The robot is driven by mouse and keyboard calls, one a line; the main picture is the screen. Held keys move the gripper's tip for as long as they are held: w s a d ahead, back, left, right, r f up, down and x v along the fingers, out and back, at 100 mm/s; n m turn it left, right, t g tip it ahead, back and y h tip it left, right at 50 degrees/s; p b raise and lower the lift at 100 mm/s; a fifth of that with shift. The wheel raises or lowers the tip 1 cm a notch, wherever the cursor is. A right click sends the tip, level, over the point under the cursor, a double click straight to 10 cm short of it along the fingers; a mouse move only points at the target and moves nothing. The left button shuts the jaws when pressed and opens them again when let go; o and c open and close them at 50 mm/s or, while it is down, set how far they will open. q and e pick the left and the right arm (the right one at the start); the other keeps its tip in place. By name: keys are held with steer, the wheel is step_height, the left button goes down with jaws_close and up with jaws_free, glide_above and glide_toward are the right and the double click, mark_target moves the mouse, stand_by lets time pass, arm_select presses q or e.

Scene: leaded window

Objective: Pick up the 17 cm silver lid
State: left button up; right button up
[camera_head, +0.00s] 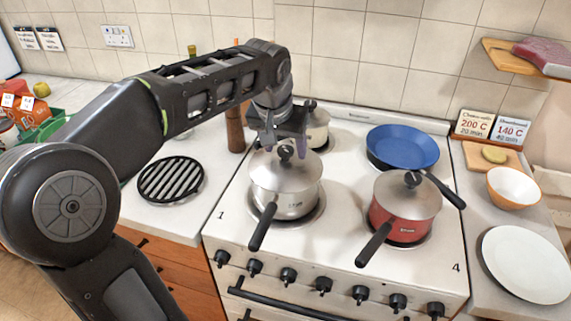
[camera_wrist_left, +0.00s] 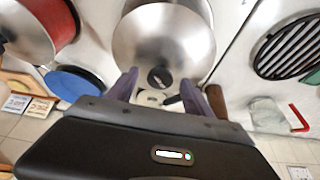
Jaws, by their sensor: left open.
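A silver lid (camera_head: 287,174) with a black knob (camera_head: 286,153) sits on the steel saucepan (camera_head: 286,204) at the front left of the stove. Another silver lid (camera_head: 408,193) covers the red saucepan (camera_head: 404,226) at the front right. I cannot tell the lids' sizes from the pictures. My left gripper (camera_head: 284,142) is open, fingers pointing down, at the knob of the steel saucepan's lid. In the left wrist view this lid (camera_wrist_left: 163,38) fills the upper middle, and its knob (camera_wrist_left: 160,78) lies between the two fingers (camera_wrist_left: 159,90). My right gripper is not in view.
A smaller lidded pot (camera_head: 318,133) stands behind the gripper, and a blue pan (camera_head: 403,147) at the back right. Dark saucepan handles (camera_head: 263,227) point to the front. A black grate (camera_head: 171,179) lies on the left counter; a white plate (camera_head: 526,264) lies on the right.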

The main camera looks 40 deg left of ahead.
arm_select(q)
steer(key=shift+c, duration=0.3)
jaws_close()
stand_by(1.0)
